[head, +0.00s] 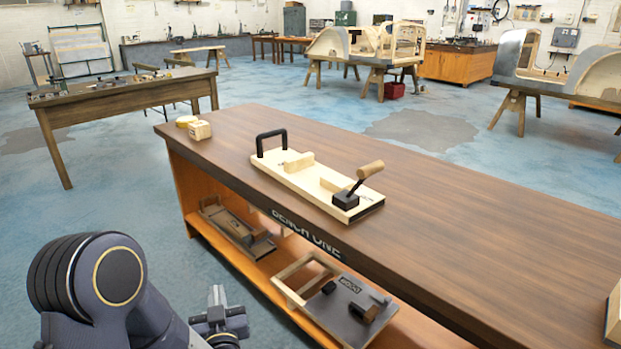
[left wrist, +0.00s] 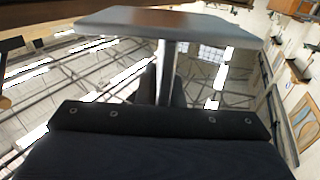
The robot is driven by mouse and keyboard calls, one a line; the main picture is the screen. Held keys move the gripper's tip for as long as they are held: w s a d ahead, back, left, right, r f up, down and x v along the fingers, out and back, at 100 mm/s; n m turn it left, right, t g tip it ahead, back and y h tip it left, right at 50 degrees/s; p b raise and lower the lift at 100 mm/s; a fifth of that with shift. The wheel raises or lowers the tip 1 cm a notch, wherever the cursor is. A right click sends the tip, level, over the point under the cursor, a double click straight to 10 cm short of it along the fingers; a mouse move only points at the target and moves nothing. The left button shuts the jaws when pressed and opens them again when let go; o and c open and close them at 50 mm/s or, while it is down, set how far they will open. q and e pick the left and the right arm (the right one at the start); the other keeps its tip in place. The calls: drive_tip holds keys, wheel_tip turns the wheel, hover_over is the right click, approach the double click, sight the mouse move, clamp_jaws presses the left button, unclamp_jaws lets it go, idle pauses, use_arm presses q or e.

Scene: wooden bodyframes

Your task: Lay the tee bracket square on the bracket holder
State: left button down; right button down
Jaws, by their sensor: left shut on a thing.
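The tee bracket (left wrist: 165,25) shows in the left wrist view as a grey-edged plate with a brown face and a narrow grey stem. My left gripper (left wrist: 164,88) is shut on the stem, with a dark finger on each side. In the head view my left gripper (head: 220,318) is low in front of the bench, left of its lower shelf; the bracket is hard to make out there. A pale wooden board (head: 320,198) with a black handle, wooden blocks and a wood-handled clamp lies on the bench top; it looks like the bracket holder. My right gripper is out of view.
The brown bench (head: 440,215) has clear top to the right of the board. Small pale blocks (head: 199,130) sit at its far left corner. Dark fixtures (head: 345,308) lie on the lower shelf. A pale object (head: 613,318) stands at the right edge.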

use_arm(q)
drive_tip(key=shift+s+a+f+m+h, duration=0.2)
drive_tip(key=shift+s+f+m+h, duration=0.05)
drive_tip(key=shift+f+m+h, duration=0.2)
drive_tip(key=s+f+m+h, duration=0.2)
drive_tip(key=s+f+h, duration=0.1)
drive_tip(key=h, duration=0.1)
drive_tip(key=shift+s+f+t, duration=0.1)
drive_tip(key=shift+s+t, duration=0.1)
drive_tip(key=shift+t, duration=0.2)
wheel_tip(320, 180, up, 11)
drive_tip(key=w+p, duration=0.2)
drive_tip(key=p, duration=1.2)
drive_tip(key=shift+d+p, duration=0.2)
drive_tip(key=shift+p, duration=0.2)
